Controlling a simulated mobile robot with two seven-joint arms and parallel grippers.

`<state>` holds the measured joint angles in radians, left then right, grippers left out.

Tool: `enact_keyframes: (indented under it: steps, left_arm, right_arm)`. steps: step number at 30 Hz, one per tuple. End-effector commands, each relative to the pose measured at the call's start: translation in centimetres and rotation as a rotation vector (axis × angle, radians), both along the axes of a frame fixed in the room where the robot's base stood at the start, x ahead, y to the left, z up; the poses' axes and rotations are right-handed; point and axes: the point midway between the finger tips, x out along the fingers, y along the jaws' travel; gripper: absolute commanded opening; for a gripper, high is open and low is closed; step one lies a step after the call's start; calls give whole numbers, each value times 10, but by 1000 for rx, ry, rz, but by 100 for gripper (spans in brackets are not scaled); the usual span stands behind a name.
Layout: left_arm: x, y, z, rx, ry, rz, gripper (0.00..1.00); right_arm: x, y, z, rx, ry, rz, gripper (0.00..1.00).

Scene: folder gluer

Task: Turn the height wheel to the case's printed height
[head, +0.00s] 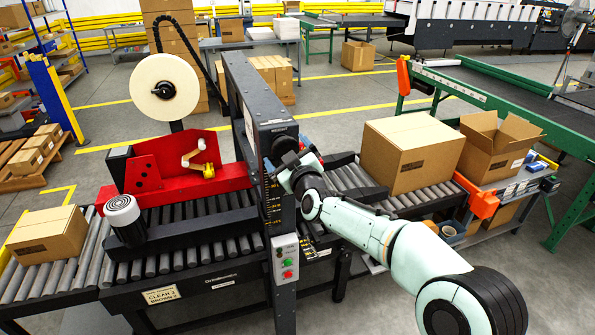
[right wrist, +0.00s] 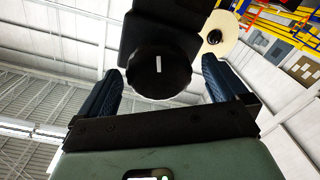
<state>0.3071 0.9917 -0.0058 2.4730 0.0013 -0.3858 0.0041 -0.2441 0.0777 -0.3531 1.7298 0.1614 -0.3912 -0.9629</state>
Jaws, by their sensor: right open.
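The height wheel (right wrist: 158,74) is a round black knob with a white mark that points straight up in the right wrist view. In the head view the wheel (head: 283,147) sits on the side of the dark upright column (head: 247,105), partly behind my gripper. My right gripper (head: 297,160) is open at the wheel. In the right wrist view its two dark fingers (right wrist: 160,80) stand either side of the wheel, with gaps visible. A height scale (head: 271,202) runs down the column; its reading is too small to tell. A closed cardboard case (head: 412,152) stands on the rollers right; its print is unreadable.
Another closed case (head: 47,235) lies on the left rollers. An open carton (head: 497,145) stands on a side table at right. A tape roll (head: 164,90) rises above the red plate (head: 180,165). A button box (head: 286,257) is on the column's lower front.

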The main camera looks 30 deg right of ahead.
Motion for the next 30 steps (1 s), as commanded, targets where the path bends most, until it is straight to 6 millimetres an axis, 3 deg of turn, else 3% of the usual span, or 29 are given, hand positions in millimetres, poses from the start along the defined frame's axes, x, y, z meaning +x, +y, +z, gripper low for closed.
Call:
enact_keyframes:
  steps: [6,12,18,30]
  left_arm:
    - [-8,0,-9,0,10,0,43]
    - [-9,0,-10,0,11,0,43]
    - [-10,0,-10,0,11,0,43]
    - [-13,0,-14,0,15,0,43]
  right_arm:
    - [-52,10,-1,3,1,1,100]
    - [-85,17,-1,1,2,-1,100]
    - [-98,20,-1,0,3,-1,100]
    - [-100,19,-3,52,-1,-2,100]
